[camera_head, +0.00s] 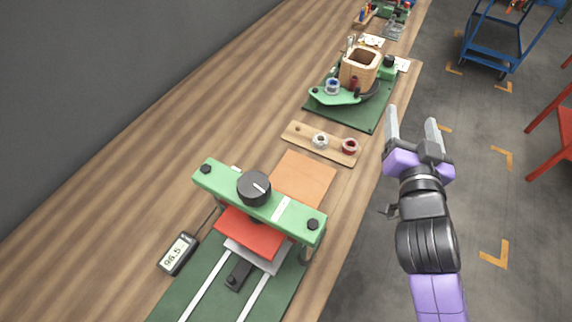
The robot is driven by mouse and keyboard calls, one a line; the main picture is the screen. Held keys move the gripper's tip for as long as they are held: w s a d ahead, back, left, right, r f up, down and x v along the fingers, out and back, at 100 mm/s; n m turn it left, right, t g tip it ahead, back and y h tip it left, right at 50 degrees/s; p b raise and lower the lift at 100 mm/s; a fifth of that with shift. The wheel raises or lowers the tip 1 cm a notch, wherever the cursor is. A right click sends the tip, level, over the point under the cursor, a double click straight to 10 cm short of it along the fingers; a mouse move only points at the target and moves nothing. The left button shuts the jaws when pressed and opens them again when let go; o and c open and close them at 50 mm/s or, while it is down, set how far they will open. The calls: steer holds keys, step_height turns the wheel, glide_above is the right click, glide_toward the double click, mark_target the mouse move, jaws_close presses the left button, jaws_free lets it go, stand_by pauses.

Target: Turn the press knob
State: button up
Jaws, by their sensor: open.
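The press knob (255,187) is a round black knob with a white line on its top. It sits on the green crossbar (287,211) of the press. A red block (250,233) and a grey plate (263,254) lie under the crossbar. My gripper (412,128) is open and empty, to the right of the knob and farther up the picture, beyond the bench's right edge. Its two fingers point away from the knob, toward the top of the picture.
A small meter (178,254) reading 96.5 lies left of the press. Past the press are an orange sheet (303,177), a wooden strip (302,132) with small spools, and a green board (365,122) with a wooden coil former. Floor right of the bench is clear near my arm.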

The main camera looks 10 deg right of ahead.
steer(key=w+r+m+g+h+p, duration=0.1)
steer(key=w+r+m+g+h, duration=0.3)
steer(key=r+m, duration=0.35)
step_height(320, 180, up, 3)
steer(key=m+g+y+p, duration=0.6)
steer(key=m+g+y, duration=0.5)
steer(key=m, duration=0.5)
glide_above(254, 184)
steer(key=shift+w+d+g+h, duration=0.2)
steer(key=shift+d+g+h, duration=0.05)
steer(key=shift+g+h, duration=0.4)
steer(key=shift+s+a+f, duration=0.15)
steer(key=shift+s+a, duration=0.05)
steer(key=shift+a, duration=0.05)
steer(key=shift+f+p, duration=0.4)
steer(key=shift+f, duration=3.35)
steer(key=c, duration=1.4)
steer(key=shift+o, duration=0.2)
